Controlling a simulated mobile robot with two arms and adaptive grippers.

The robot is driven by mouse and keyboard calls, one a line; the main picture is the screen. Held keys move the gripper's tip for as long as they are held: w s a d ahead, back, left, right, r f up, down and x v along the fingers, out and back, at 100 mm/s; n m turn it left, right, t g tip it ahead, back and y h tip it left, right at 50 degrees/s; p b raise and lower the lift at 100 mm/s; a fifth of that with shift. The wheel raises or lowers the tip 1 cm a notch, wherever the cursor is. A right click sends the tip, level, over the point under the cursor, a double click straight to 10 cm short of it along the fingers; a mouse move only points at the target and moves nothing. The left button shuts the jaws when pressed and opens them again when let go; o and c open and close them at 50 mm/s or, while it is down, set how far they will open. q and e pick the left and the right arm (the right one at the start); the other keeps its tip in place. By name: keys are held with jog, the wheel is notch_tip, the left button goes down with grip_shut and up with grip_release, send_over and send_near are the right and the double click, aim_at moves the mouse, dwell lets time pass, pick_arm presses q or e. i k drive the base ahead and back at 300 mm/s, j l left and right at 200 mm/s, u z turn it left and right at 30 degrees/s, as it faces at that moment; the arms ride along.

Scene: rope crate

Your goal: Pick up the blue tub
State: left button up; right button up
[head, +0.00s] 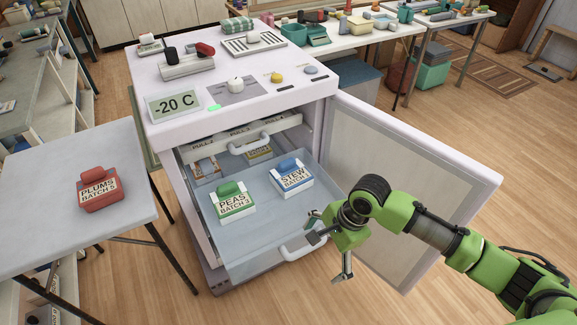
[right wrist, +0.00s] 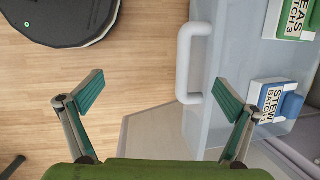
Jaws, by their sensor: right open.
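The blue tub (head: 292,180), white with a blue lid and a STEW label, sits upright in the pulled-out clear drawer (head: 262,258), at its right side. It also shows at the right edge of the right wrist view (right wrist: 272,98). My right gripper (head: 328,257) is open and empty, in front of the drawer near its white handle (right wrist: 183,66). In the right wrist view the handle appears between the spread fingers, nearer the right one; I cannot tell the depth between them. My left gripper is not in view.
A green PEAS tub (head: 233,203) stands left of the blue one in the drawer. The freezer door (head: 400,180) stands open to the right. A red PLUMS tub (head: 99,190) is on the side table (head: 40,235). A closed upper drawer (head: 240,140) lies behind.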

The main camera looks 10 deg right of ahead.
aim_at(290, 178)
jog(key=i, duration=1.1)
